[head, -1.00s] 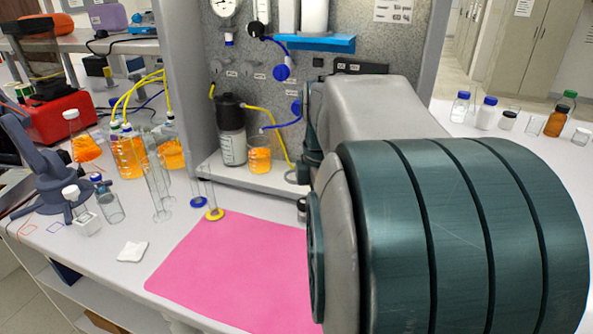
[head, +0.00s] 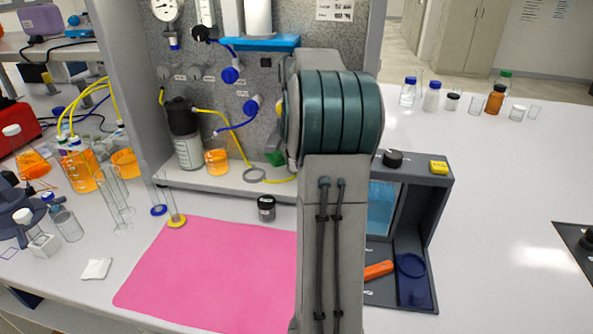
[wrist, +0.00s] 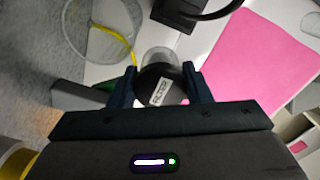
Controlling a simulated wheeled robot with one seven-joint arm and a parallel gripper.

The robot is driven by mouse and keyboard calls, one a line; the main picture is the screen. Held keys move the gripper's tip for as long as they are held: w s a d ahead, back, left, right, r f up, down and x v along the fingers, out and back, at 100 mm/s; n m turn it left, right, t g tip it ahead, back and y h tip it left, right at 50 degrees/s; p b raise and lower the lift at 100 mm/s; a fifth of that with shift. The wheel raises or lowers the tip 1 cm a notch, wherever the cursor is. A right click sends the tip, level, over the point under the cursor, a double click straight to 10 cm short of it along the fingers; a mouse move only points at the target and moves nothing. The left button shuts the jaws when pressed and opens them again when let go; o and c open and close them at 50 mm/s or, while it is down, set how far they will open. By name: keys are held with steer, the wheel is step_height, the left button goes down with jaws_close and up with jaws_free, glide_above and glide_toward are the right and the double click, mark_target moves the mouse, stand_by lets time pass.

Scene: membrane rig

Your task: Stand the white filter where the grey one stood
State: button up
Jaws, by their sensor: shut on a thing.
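In the wrist view my gripper (wrist: 160,82) is shut on a round piece with a dark end and a pale label reading FILTER (wrist: 158,92). I take it to be the white filter; most of its body is hidden. In the head view my arm hides the gripper and what it holds, at the right side of the rig. A small dark grey, black-capped cylinder (head: 266,208) stands upright on the bench beside the pink mat; it may be the grey filter. A grey ring (head: 255,175) lies on the rig's base, with nothing visible standing in it.
A pink mat (head: 205,270) lies in front of the rig. Yellow and blue tubes, a black-capped bottle (head: 188,140) and an orange beaker (head: 217,160) crowd the rig base. A dark open box (head: 440,185) stands right of my arm. The bench's right side is largely clear.

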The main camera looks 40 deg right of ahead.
step_height(320, 180, down, 3)
steer(key=shift+s+a+f, duration=0.1)
steer(key=shift+a, duration=0.05)
steer(key=shift+f, duration=1.85)
steer(key=shift+f, duration=0.15)
steer(key=o, duration=0.7)
